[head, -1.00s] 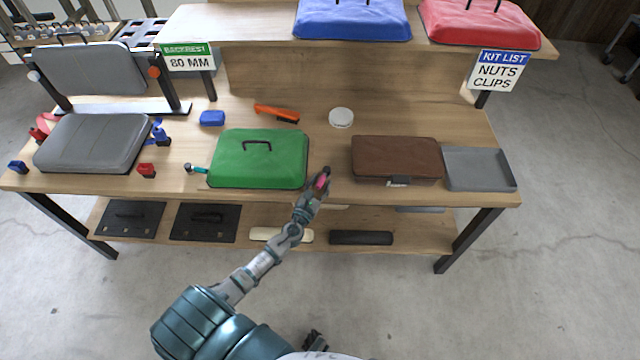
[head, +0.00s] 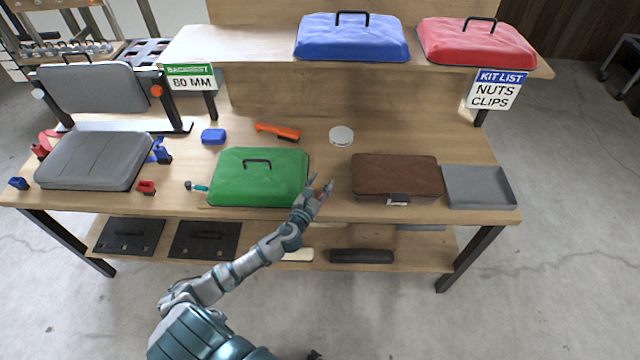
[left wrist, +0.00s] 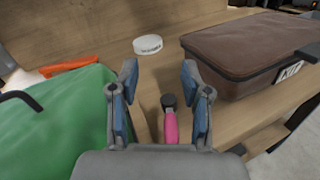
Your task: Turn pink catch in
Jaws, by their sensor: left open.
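The pink catch (left wrist: 171,127), a pink handle with a dark round knob, shows in the left wrist view between my open fingers, nearer the right one. I cannot tell whether they touch it. My left gripper (head: 321,187) is open at the right front corner of the green padded case (head: 258,182); its fingers also show in the left wrist view (left wrist: 160,85). In the head view the gripper hides the catch. The catch lies to the right of the green case (left wrist: 50,125); its mounting is hidden. A teal catch (head: 198,188) sticks out at the case's left side.
The brown case (head: 395,175) stands close on the right, with the grey tray (head: 478,187) beyond it. A white round puck (head: 341,135), an orange-handled tool (head: 278,131) and a blue block (head: 213,136) lie behind. Bare tabletop separates the green and brown cases.

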